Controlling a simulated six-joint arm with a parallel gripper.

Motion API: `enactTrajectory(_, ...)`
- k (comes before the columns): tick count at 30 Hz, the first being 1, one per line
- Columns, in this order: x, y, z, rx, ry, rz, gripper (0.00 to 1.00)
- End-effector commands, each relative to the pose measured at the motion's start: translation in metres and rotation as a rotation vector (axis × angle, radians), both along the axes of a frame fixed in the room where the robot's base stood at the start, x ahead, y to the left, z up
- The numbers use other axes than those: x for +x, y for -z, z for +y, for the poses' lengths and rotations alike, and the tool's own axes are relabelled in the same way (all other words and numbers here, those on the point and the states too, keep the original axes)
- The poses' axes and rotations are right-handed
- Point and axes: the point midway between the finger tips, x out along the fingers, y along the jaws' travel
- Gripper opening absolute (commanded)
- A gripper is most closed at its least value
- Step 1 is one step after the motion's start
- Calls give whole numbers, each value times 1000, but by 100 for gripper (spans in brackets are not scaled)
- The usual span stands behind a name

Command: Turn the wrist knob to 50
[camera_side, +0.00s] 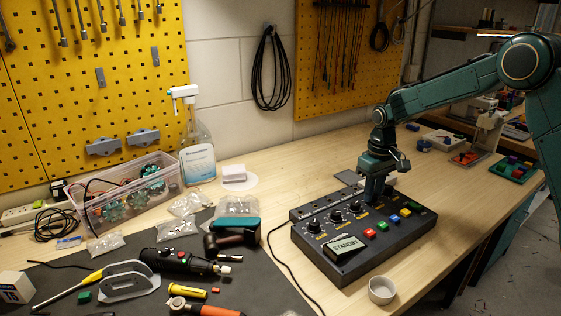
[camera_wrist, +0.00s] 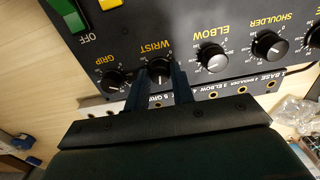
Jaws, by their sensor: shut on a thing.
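The black control box (camera_side: 342,265) lies on the wooden bench, with a row of knobs and coloured buttons on top. In the wrist view, the knob labelled WRIST (camera_wrist: 160,70) sits between the two fingers of my gripper (camera_wrist: 161,80), which is shut on it. In the side view my gripper (camera_side: 375,190) points down onto the box and hides this knob. The fingers cover part of the knob's dial, so its setting cannot be read. The small screen (camera_side: 345,247) shows STANDBY.
The GRIP knob (camera_wrist: 113,80) and ELBOW knob (camera_wrist: 212,57) flank the held knob; the SHOULDER knob (camera_wrist: 268,45) is farther right. A white cup (camera_side: 382,291) stands near the box's front. Tools lie on the dark mat (camera_side: 258,285) at left.

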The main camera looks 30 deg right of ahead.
Motion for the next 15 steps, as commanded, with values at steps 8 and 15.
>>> enactTrajectory(8,1,-1,0,-1,-264,-3,1)
enactTrajectory(15,1,-2,0,-1,-492,-3,1)
